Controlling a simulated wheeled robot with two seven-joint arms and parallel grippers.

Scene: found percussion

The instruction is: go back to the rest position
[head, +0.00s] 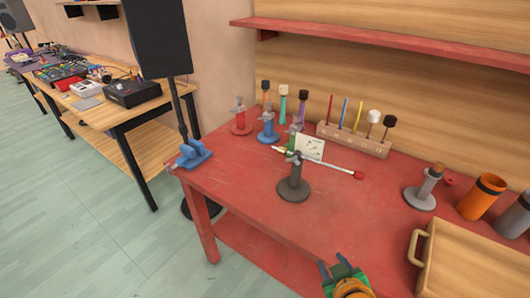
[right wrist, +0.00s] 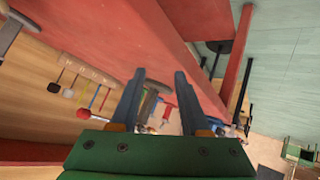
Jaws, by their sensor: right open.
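My right gripper (head: 338,266) shows at the bottom of the head view, low in front of the red table's (head: 240,185) near edge. In the right wrist view the two blue-grey fingers of the right gripper (right wrist: 160,85) stand apart with nothing held between them. The red table fills the top and middle of that view, seen at a steep tilt. My left gripper does not show.
On the table are a dark clamp stand (head: 293,185), a red-tipped stick (head: 345,172), a wooden rack (head: 352,139), a grey stand (head: 421,195), an orange cylinder (head: 480,197) and a wooden box (head: 475,265). A blue vise (head: 193,154) sits at the left edge. The front left tabletop is clear.

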